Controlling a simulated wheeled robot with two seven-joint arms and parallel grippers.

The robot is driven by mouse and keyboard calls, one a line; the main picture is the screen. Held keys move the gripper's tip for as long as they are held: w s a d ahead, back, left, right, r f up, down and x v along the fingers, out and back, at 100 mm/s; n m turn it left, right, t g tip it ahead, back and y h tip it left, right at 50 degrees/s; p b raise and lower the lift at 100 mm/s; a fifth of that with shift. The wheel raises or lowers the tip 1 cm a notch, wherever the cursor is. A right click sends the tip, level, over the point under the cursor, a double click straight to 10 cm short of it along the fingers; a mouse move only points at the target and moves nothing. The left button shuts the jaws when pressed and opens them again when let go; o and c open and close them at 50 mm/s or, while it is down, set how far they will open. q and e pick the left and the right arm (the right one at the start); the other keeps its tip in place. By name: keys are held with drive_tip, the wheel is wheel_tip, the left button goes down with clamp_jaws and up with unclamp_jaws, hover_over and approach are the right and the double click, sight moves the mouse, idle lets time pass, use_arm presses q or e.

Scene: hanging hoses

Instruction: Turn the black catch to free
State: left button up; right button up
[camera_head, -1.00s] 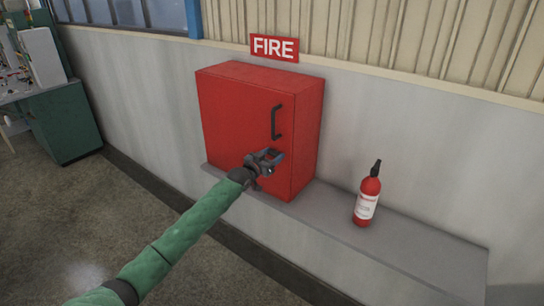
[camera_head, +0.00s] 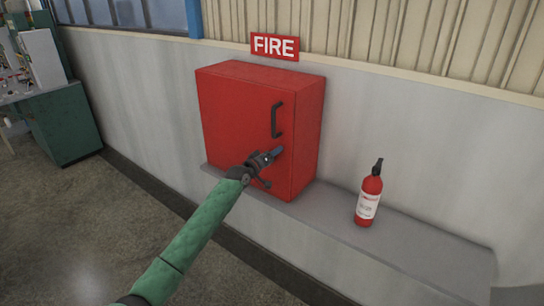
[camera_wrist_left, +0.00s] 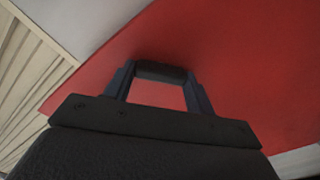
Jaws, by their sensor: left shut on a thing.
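The black catch (camera_wrist_left: 160,72) shows in the left wrist view as a short dark bar spanning the gap between my fingertips, against the red door. My left gripper (camera_head: 277,152) is at the lower right of the door in the head view, below the black handle, and is shut on the catch. The gripper hides the catch in the head view. The fingers (camera_wrist_left: 160,88) show as two dark blue-grey prongs in the wrist view, one at each end of the catch. My right gripper is not in view.
The red cabinet (camera_head: 240,125) stands on a grey ledge (camera_head: 420,250) with its door closed. A black pull handle (camera_head: 277,120) is on the door above my gripper. A red extinguisher bottle (camera_head: 369,198) stands on the ledge to the right. A FIRE sign (camera_head: 275,46) hangs above.

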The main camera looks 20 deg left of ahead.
use_arm(q)
drive_tip(key=n+p, duration=0.1)
drive_tip(key=n, duration=0.4)
drive_tip(key=n+p, duration=0.1)
drive_tip(key=n, duration=0.3)
drive_tip(key=shift+f+n, duration=0.2)
drive_tip(key=shift+n, duration=0.2)
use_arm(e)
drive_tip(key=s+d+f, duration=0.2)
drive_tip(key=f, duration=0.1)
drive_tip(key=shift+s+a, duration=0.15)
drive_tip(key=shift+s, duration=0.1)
use_arm(q)
drive_tip(key=o, duration=1)
drive_tip(key=shift+a, duration=0.1)
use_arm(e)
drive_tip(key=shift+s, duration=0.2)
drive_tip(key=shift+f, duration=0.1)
